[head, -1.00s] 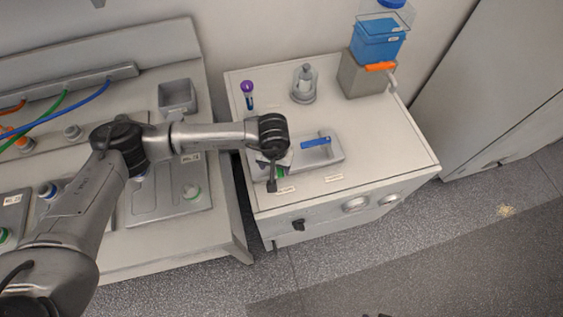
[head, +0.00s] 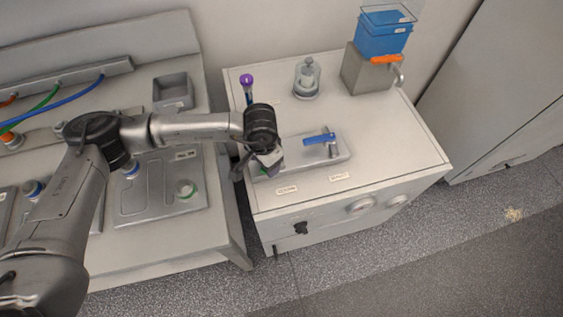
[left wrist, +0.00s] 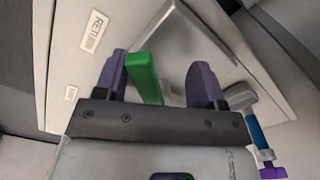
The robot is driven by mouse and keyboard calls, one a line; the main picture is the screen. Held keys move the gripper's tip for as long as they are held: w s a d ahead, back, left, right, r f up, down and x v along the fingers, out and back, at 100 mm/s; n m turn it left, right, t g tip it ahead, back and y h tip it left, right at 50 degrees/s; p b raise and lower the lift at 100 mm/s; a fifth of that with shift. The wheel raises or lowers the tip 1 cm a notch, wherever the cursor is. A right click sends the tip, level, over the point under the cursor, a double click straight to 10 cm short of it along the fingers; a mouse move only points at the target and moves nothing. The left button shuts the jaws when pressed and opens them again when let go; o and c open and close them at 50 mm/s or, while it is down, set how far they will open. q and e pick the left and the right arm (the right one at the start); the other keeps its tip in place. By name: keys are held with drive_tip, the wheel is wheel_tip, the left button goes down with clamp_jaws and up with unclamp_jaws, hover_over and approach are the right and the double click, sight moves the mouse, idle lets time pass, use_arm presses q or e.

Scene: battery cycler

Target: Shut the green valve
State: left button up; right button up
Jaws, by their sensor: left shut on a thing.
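The green valve handle (left wrist: 145,78) shows in the left wrist view as a green bar between my left gripper's two purple fingers, against the left finger. My left gripper (left wrist: 168,80) is shut on it. In the head view my left gripper (head: 268,164) is low over the left end of the grey valve plate (head: 341,156) on the white cabinet, and it hides most of the green handle. The blue valve handle (head: 320,139) lies on the right part of the same plate. My right gripper is out of view.
A purple-capped tube (head: 247,86) stands behind my left wrist. Two labels lie in front of the plate. The cabinet's front right top is clear.

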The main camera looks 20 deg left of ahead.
use_arm(q)
drive_tip(key=shift+o, duration=0.2)
drive_tip(key=shift+w+a+m, duration=0.2)
drive_tip(key=shift+a+m, duration=0.1)
drive_tip(key=shift+a, duration=0.1)
drive_tip(key=shift+a+r, duration=0.1)
drive_tip(key=shift+r, duration=0.05)
drive_tip(key=c, duration=0.4)
drive_tip(key=shift+a, duration=0.2)
drive_tip(key=shift+c, duration=1)
drive_tip(key=shift+w+d+m+b, duration=0.15)
drive_tip(key=shift+m+b, duration=0.25)
drive_tip(key=shift+b, duration=0.2)
drive_tip(key=shift+w+a+f+m+b, duration=0.2)
drive_tip(key=shift+w+a+m+b, duration=0.15)
drive_tip(key=shift+m+b, duration=0.55)
drive_tip(key=shift+w+a+r+m+b, duration=0.15)
drive_tip(key=shift+a+m+b, duration=0.2)
drive_tip(key=shift+m, duration=0.35)
drive_tip(key=shift+r, duration=0.1)
drive_tip(key=o, duration=0.4)
